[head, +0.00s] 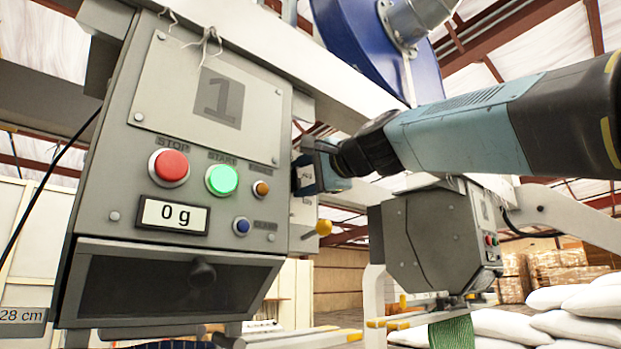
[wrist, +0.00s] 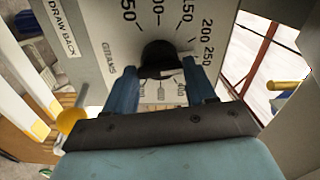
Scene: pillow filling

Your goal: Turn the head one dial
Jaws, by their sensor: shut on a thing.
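In the head view, a grey control box (head: 110,180) marked 1 stands at left, with its display (head: 172,216) reading 0 g. My gripper (head: 300,175) is at the right side of this box, beyond its front panel. In the wrist view, the dial (wrist: 158,58) is a black knob on a pale scale plate (wrist: 180,15) marked in grams. My gripper (wrist: 165,75) has its two blue fingers on either side of the knob and is shut on it. The fingers and knob hide part of the scale, so the pointer's setting cannot be read.
The box front has a red stop button (head: 172,166), a lit green start button (head: 222,179) and smaller orange and blue buttons. A yellow-knobbed lever (head: 324,227) sticks out below my gripper; its yellow ball also shows in the wrist view (wrist: 69,121). A second grey box (head: 420,240) stands right.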

